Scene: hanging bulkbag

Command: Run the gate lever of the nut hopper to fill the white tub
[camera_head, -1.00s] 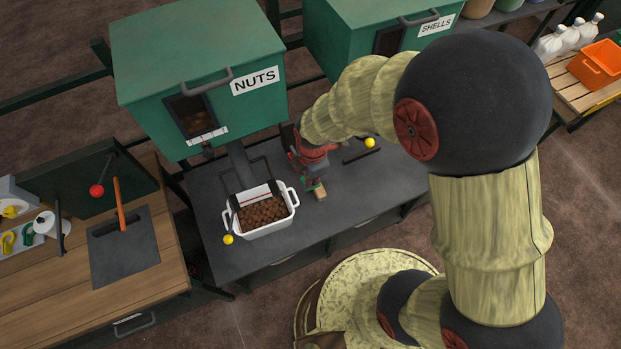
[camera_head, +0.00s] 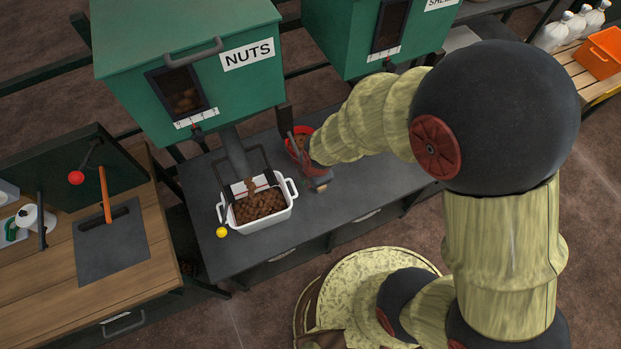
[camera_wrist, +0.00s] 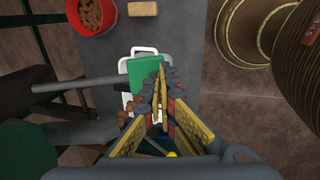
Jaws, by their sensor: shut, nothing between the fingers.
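The green nut hopper (camera_head: 250,95), labelled NUTS, stands at the back left with a spout (camera_head: 236,150) below. The white tub (camera_head: 285,212) sits on the bench under the spout and holds a heap of brown nuts (camera_head: 258,205). Nuts are falling from the spout into it. In the wrist view a grey rod with a green end (camera_wrist: 145,75), seemingly the gate lever, lies above the tub (camera_wrist: 128,102). My gripper (camera_wrist: 161,68) is shut and empty, its fingers against or just over the green end; contact is unclear.
A red bucket (camera_head: 300,148) with nuts stands behind the tub, near a small wooden block (camera_head: 321,188). A yellow ball (camera_head: 222,232) is at the tub's front left. A second green hopper (camera_head: 350,40) stands right. A wooden bench (camera_head: 60,285) is at left.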

